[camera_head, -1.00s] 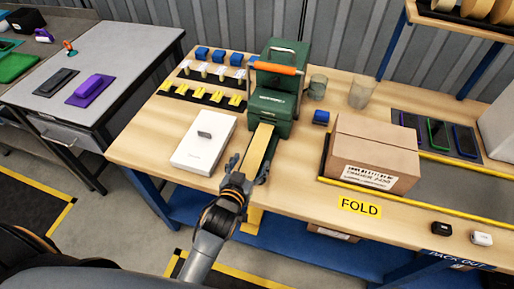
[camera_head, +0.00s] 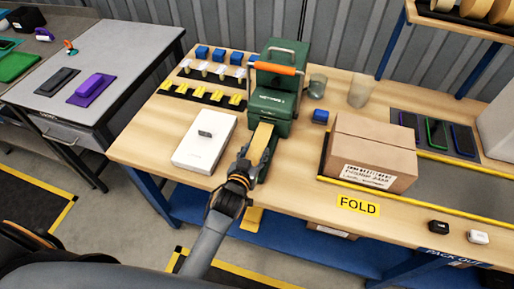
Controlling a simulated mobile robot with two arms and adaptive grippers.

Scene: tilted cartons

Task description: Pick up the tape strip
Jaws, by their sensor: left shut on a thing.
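The tan tape strip (camera_head: 262,143) comes out of the front of the green dispenser (camera_head: 272,99) and runs toward the table's front edge. A yellowish end piece (camera_head: 252,217) hangs below the edge. My left gripper (camera_head: 249,169) is at the strip's left side near the front edge, shut on the strip. The arm and wrist hide part of the strip and most of the fingers. My right gripper is not in view.
A white box (camera_head: 204,142) lies left of the strip. A closed carton (camera_head: 372,150) sits right, by the yellow FOLD label (camera_head: 359,205). Rows of small blue, white and yellow pieces stand at the back left. The table between strip and carton is clear.

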